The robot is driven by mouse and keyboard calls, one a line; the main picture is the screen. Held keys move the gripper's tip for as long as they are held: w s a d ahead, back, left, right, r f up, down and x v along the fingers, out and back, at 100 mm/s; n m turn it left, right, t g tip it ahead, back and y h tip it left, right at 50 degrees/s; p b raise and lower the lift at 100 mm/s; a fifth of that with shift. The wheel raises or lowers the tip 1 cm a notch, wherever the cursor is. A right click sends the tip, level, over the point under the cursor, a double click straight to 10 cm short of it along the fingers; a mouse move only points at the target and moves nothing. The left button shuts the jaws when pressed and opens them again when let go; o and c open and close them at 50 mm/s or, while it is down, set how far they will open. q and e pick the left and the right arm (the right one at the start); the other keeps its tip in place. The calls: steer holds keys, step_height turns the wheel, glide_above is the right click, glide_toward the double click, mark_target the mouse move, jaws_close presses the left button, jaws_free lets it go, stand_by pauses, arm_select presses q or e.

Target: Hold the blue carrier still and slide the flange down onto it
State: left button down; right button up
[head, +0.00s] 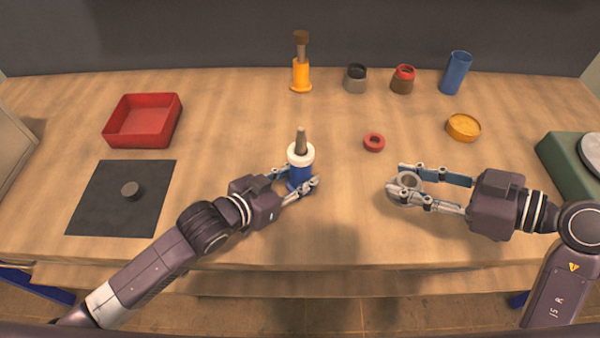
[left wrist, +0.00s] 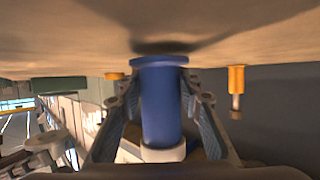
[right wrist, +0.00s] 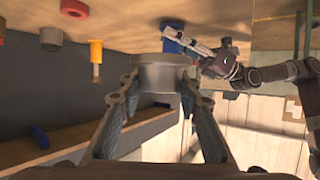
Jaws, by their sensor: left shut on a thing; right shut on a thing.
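The blue carrier (head: 299,174) stands upright near the middle of the table, with a white collar (head: 301,154) and a brown-grey pin (head: 301,140) on top. My left gripper (head: 302,184) is shut around its blue body; the carrier also fills the left wrist view (left wrist: 161,105). The flange, a grey ring (head: 408,181), is held by my right gripper (head: 404,182), to the right of the carrier and apart from it. In the right wrist view the flange (right wrist: 162,75) sits between the fingertips. I cannot tell its exact height above the table.
A red ring (head: 374,142) lies behind, between the two grippers. An orange carrier (head: 301,75), grey cup (head: 356,78), red-topped brown cup (head: 403,79), blue cylinder (head: 455,73) and yellow dish (head: 463,127) stand further back. A red tray (head: 143,136) and dark mat (head: 103,205) lie left.

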arm_select(q)
steer(key=shift+f, duration=0.15)
stand_by(0.4)
steer(key=shift+f, duration=0.25)
steer(key=c, duration=1.4)
jaws_free()
steer(key=shift+f, duration=0.1)
steer(key=c, duration=1.1)
steer(key=shift+o, duration=0.2)
